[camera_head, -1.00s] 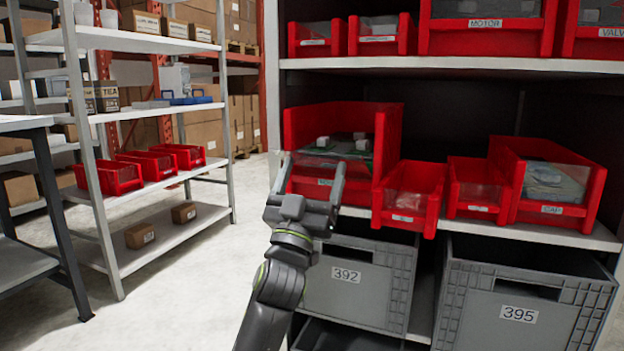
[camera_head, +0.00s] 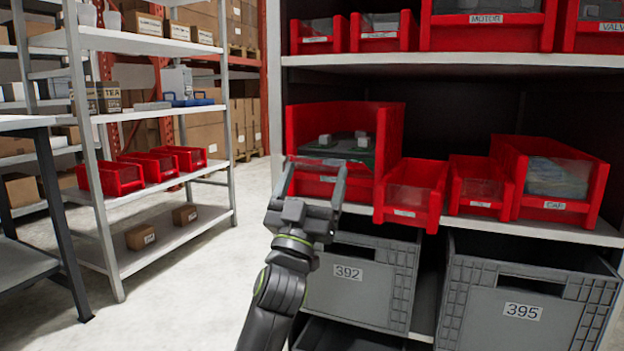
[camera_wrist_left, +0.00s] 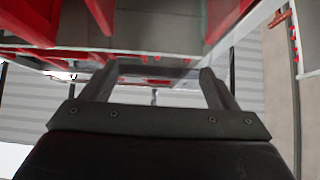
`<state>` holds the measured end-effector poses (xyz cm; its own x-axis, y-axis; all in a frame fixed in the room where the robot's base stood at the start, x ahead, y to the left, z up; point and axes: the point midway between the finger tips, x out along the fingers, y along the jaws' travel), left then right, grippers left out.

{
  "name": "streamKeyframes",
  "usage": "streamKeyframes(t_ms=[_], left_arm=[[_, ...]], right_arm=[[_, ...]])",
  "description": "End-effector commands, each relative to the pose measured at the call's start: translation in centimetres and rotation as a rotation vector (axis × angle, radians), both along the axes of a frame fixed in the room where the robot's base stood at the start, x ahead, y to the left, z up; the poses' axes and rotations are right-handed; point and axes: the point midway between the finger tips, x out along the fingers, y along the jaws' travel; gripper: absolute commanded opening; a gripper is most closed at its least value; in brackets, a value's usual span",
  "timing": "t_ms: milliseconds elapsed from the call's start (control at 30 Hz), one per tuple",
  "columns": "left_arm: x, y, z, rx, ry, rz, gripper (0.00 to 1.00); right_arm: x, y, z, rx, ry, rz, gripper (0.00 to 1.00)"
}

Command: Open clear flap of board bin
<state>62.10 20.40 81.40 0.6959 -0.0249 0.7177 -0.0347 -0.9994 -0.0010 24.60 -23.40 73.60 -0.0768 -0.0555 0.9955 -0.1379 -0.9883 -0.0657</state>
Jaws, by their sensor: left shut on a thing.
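The board bin (camera_head: 393,140) is the large red bin at the left end of the middle shelf in the head view, with green boards and small pale blocks inside. Its clear flap (camera_head: 318,161) is at the front, partly hidden by my left gripper. My left gripper (camera_head: 314,170) is at the bin's front left, its two fingers apart and shut on the clear flap. How far the flap is tilted is hard to tell. My right gripper is not in view.
Smaller red bins (camera_head: 410,190) stand to the right on the same shelf. Grey crates (camera_head: 372,280) sit below it. More red bins (camera_head: 382,36) are on the shelf above. Open floor (camera_head: 200,270) lies to the left, before a metal rack (camera_head: 155,115).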

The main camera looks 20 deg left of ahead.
Motion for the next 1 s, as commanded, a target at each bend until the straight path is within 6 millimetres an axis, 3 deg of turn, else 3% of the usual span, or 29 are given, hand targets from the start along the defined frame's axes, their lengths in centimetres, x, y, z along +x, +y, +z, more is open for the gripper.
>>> streamKeyframes(t_ms=[33, 67, 167, 567, 733, 1000], left_arm=[[0.5, 0.1, -0.8, -0.006, 0.022, 0.002, 0.4], [0.5, 0.1, -0.8, -0.006, 0.022, 0.002, 0.85], [0.4, 0.1, -0.6, -0.004, 0.018, 0.002, 0.98], [-0.3, 0.1, -0.9, -0.002, 0.011, 0.0, 1.0], [-2.0, 0.1, -2.4, -0.004, 0.011, 0.001, 1.0], [-5.4, 0.2, -6.0, -0.004, 0.013, -0.001, 1.0]], right_arm=[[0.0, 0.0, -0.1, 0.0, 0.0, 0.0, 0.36], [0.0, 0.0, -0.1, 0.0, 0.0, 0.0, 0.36], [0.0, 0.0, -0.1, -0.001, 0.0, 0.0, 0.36], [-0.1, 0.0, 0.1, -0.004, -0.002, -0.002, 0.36], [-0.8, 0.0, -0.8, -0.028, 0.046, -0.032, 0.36], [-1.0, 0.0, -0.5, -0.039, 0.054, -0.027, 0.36]])
